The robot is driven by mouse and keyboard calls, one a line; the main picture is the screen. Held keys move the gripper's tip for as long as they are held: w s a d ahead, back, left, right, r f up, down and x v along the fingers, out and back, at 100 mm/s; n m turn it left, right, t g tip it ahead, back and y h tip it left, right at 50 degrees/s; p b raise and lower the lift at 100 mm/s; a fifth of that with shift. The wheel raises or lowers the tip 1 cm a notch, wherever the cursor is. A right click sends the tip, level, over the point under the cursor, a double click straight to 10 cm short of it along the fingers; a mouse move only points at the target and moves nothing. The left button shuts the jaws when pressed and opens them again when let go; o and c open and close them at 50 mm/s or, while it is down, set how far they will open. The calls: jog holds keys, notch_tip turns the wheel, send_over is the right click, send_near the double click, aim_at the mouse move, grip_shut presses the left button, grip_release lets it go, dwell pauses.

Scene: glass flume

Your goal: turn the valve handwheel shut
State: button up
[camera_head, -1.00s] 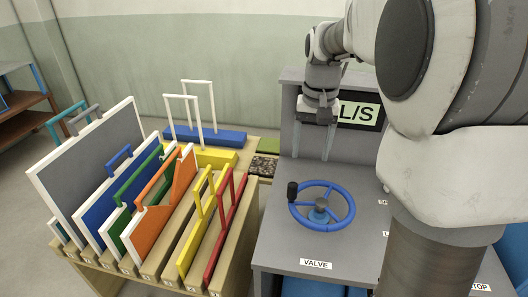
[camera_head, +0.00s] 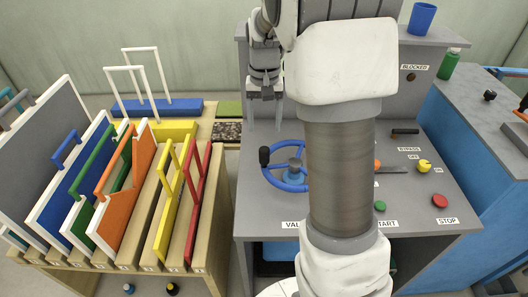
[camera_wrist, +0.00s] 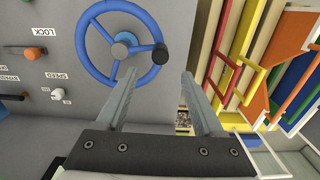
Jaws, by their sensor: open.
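The blue valve handwheel (camera_head: 271,181) lies flat on top of the grey console, with a black knob (camera_head: 264,156) on its rim at the left. My arm hides the wheel's right part in the head view. In the wrist view the whole blue wheel (camera_wrist: 95,26) shows at the top, left of centre, with its black knob (camera_wrist: 160,54) at the lower right of the rim. My gripper (camera_wrist: 158,85) is open and empty, its two fingers apart. In the head view my gripper (camera_head: 265,118) hangs above and behind the wheel, apart from it.
A wooden rack (camera_head: 122,252) of coloured panels with upright handles stands left of the console. The console also carries a red button (camera_head: 440,201), a green button (camera_head: 380,207) and a yellow knob (camera_head: 424,166). A blue cup (camera_head: 421,19) and a green bottle (camera_head: 449,63) stand at the back right.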

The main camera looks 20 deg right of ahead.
aim_at(264, 149)
notch_tip(264, 149, down, 11)
jog(key=shift+r, duration=0.1)
dwell(0.3)
grip_shut()
dwell(1.3)
